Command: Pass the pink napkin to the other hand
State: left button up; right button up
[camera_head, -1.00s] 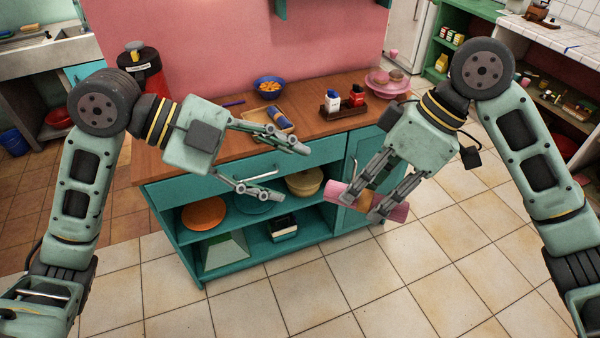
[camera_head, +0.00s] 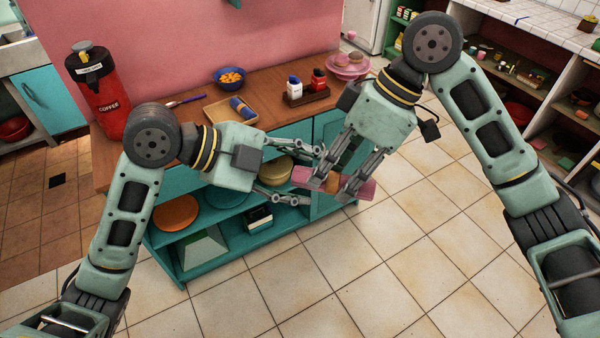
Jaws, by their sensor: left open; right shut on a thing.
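The pink napkin (camera_head: 365,190) is a rolled pink bundle with an orange-brown band around its middle. My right gripper (camera_head: 338,192) is shut on it near the middle and holds it in the air in front of the teal cabinet. My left gripper (camera_head: 315,174) is open, and its fingers reach from the left to the napkin's left end. The fingertips overlap that end in the picture; I cannot tell whether they touch it.
The wooden counter (camera_head: 195,118) carries a red coffee canister (camera_head: 112,102), a blue bowl (camera_head: 229,78), a tray with a blue-banded roll (camera_head: 240,107), a condiment caddy (camera_head: 306,93) and pink plates (camera_head: 347,68). Open teal shelves (camera_head: 225,225) lie below. The tiled floor in front is clear.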

pick_arm(q)
jog(key=shift+c, duration=0.3)
jog(key=c, duration=1.1)
grip_shut()
pick_arm(e)
jog(key=o, duration=1.2)
